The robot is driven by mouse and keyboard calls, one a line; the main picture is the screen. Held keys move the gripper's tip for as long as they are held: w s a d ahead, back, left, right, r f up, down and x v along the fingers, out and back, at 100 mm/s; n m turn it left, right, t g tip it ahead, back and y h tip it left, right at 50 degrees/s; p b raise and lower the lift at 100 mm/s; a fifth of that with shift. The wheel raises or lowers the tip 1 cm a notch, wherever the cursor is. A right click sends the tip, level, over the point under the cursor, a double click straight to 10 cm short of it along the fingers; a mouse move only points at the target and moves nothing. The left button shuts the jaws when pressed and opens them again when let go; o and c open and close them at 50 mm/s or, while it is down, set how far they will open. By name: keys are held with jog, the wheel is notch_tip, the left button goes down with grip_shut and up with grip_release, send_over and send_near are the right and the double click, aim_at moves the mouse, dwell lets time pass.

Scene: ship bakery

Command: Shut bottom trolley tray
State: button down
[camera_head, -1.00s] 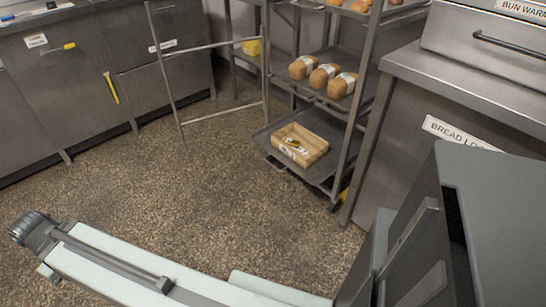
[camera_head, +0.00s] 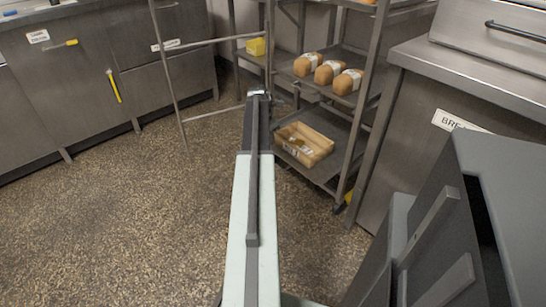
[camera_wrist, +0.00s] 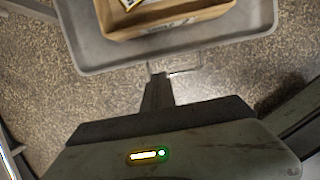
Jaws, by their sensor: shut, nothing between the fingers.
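The bottom trolley tray (camera_head: 322,174) is a grey, shallow tray low in the metal trolley (camera_head: 365,95), and it carries a light wooden crate (camera_head: 305,147). It sticks out of the trolley's front, and my arm hides its left front part in the head view. In the wrist view, the tray's rim (camera_wrist: 88,55) and the crate (camera_wrist: 165,27) fill the top. A thin wire handle (camera_wrist: 190,71) juts from the tray's front edge. My gripper (camera_wrist: 158,78) is shut and empty, its tips at or just short of this handle; contact cannot be told.
Wrapped loaves (camera_head: 327,71) lie on the shelf above. A steel counter (camera_head: 415,130) is close on the right. The speckled floor (camera_head: 120,215) on the left is clear.

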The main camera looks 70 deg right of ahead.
aim_at(275, 153)
jog(key=b+x, duration=0.9)
jog(key=x, duration=0.1)
jog(key=shift+w+b, duration=0.1)
jog(key=shift+b, duration=0.25)
